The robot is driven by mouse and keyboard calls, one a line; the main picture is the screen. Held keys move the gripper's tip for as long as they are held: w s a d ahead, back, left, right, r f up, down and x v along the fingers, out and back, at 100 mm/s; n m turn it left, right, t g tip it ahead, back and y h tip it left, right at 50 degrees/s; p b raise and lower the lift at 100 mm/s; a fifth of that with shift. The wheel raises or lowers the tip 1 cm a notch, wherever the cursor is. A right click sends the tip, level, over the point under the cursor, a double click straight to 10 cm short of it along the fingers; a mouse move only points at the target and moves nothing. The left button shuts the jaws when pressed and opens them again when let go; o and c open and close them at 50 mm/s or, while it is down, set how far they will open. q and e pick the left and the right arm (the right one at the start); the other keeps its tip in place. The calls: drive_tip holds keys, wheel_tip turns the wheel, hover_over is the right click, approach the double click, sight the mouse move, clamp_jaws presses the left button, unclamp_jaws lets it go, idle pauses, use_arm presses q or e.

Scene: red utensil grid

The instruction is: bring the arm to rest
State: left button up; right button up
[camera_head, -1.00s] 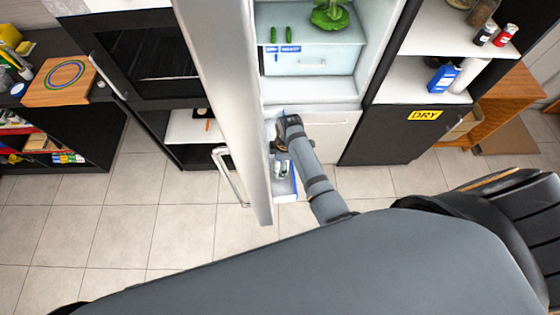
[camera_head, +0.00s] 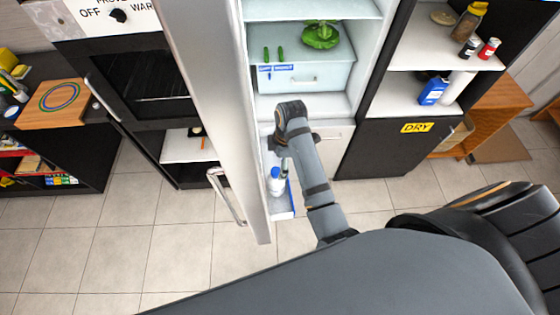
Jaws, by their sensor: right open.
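My right arm (camera_head: 317,180) reaches up from the bottom into the gap between the open fridge door (camera_head: 216,110) and the fridge's lower front. My right gripper (camera_head: 276,145) is small and partly hidden at the arm's far end, close to the door's inner side. It is open, and I see nothing held in it. My left gripper is not in view.
A blue-capped white bottle (camera_head: 275,182) stands in the door shelf below the gripper. The fridge holds a leafy green vegetable (camera_head: 321,36) above a drawer (camera_head: 310,77). A dark cabinet (camera_head: 385,150) marked DRY stands right. Tiled floor (camera_head: 100,240) is clear at lower left.

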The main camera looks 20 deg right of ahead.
idle(0.3)
drive_tip(key=s+d+r+m+t+h, duration=0.1)
drive_tip(key=s+d+r+m+t, duration=0.1)
drive_tip(key=s+d+m, duration=0.4)
drive_tip(key=s+d+r+m+t+h, duration=0.15)
drive_tip(key=s+d+m, duration=0.25)
drive_tip(key=s+m, duration=0.45)
wheel_tip(320, 180, down, 37)
drive_tip(key=s+d+g+b, duration=0.2)
drive_tip(key=s+b, duration=0.1)
drive_tip(key=b, duration=0.5)
drive_tip(key=s+d+f+b, duration=0.1)
drive_tip(key=s+f+b, duration=0.4)
drive_tip(key=s+f, duration=1.2)
drive_tip(key=shift+d+f+m, duration=0.15)
drive_tip(key=shift+f+m, duration=0.3)
drive_tip(key=shift+f, duration=0.4)
